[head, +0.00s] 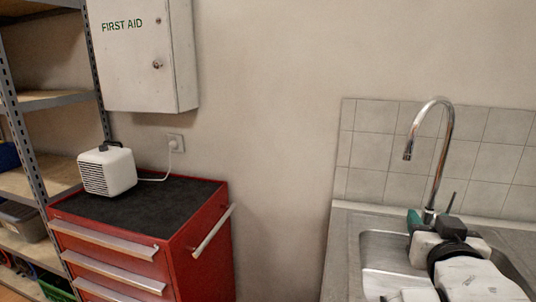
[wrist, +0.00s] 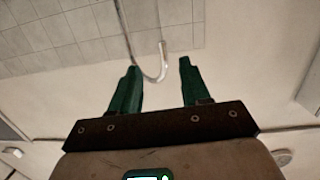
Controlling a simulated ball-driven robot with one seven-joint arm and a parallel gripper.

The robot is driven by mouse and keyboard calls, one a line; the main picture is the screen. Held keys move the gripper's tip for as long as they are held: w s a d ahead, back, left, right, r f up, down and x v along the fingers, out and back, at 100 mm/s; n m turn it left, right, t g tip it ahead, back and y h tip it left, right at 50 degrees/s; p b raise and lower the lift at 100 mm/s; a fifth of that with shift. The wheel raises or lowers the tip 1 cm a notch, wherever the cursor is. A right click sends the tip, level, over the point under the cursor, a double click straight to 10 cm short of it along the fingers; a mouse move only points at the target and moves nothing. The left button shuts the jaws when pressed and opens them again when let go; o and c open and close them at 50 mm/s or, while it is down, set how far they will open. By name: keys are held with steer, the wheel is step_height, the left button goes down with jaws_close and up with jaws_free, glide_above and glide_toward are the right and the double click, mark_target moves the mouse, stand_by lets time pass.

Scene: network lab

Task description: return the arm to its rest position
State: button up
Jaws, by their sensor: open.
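My gripper (wrist: 158,66) has two green fingers spread apart in the wrist view, with nothing held between them. In the head view my pale arm comes in from the lower right over the sink. A green finger of my gripper (head: 413,217) shows just left of the faucet's foot; the rest of the gripper is mostly hidden by the arm. The chrome faucet (head: 447,135) stands behind the arm, and its curved spout (wrist: 162,55) appears beyond the fingers in the wrist view. I cannot tell how far apart gripper and faucet are.
The steel sink (head: 375,252) lies under my arm, with a tiled wall (head: 380,135) behind. A red tool cabinet (head: 200,255) at left carries a white heater (head: 108,170). A first aid cabinet (head: 140,60) hangs above. Metal shelving (head: 30,150) stands far left.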

steer(key=s+f+n+g+y, duration=0.1)
steer(key=s+f+g+y, duration=0.15)
steer(key=s+f, duration=0.65)
steer(key=s+f+n+g+y, duration=0.15)
steer(key=f+g, duration=0.25)
steer(key=f, duration=1)
steer(key=s+f+g, duration=0.4)
steer(key=s+f, duration=0.4)
steer(key=s, duration=0.3)
steer(key=s+f+g+y, duration=0.1)
steer(key=s+f+g, duration=0.3)
steer(key=s+f, duration=0.4)
steer(key=s, duration=0.4)
steer(key=shift+s+a+f, duration=0.25)
steer(key=shift+a, duration=0.15)
steer(key=shift+n, duration=0.25)
